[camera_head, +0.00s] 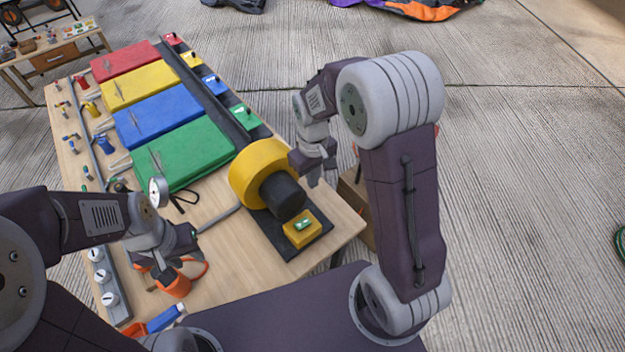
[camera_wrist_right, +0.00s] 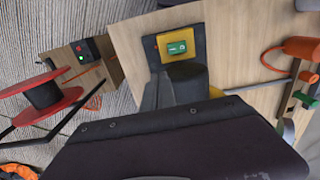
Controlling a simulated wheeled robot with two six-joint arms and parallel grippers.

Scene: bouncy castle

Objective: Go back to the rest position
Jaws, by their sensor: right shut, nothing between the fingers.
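My right gripper (camera_head: 316,168) hangs beside the yellow and black blower (camera_head: 262,172), just right of it in the head view. It is shut and empty. My left gripper (camera_head: 168,258) points down over the near left part of the wooden table (camera_head: 222,235), by an orange-red item (camera_head: 178,280). Its fingers are mostly hidden by the wrist, so I cannot tell if it is open or holds anything. In the right wrist view a dark part of my own arm fills the bottom.
Folded red, yellow, blue and green sheets (camera_head: 160,115) lie on the table. A yellow switch box (camera_head: 303,230) with a green switch is at its near right edge; it also shows in the right wrist view (camera_wrist_right: 192,58). A red spool (camera_wrist_right: 42,95) stands beyond that edge.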

